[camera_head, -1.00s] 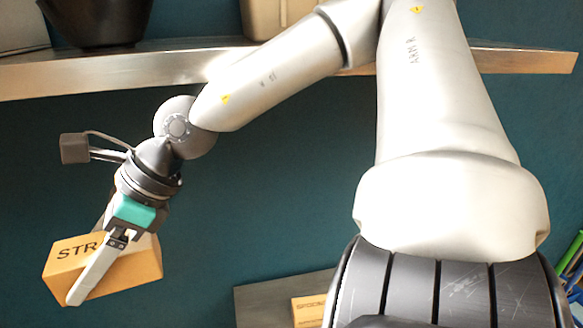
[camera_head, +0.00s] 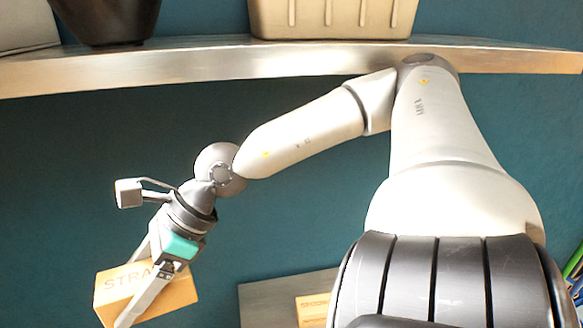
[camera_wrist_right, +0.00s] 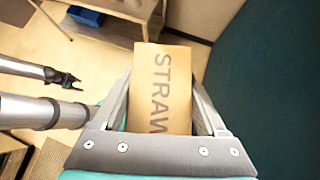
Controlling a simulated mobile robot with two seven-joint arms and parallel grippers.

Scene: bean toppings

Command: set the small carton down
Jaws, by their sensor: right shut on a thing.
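The small carton (camera_head: 165,300) is a tan box with dark lettering beginning "STRA". My right gripper (camera_head: 132,298) is shut on it at the lower left of the head view, one finger across the near side. The carton hangs tilted in the air. In the right wrist view the carton (camera_wrist_right: 160,75) sits between the two fingers of the right gripper (camera_wrist_right: 162,95), and its lettering reads "STRAW". A small dark claw at the left of the wrist view looks like my left gripper (camera_wrist_right: 66,79); its jaws are too small to judge.
A metal shelf (camera_head: 290,62) crosses the top, bearing a dark pot (camera_head: 105,18) and a beige bin (camera_head: 330,18). A lower grey surface (camera_head: 270,300) holds another tan box (camera_head: 314,310). Coloured sticks (camera_head: 574,265) stand at the right edge. A blue bin (camera_wrist_right: 86,16) is far off.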

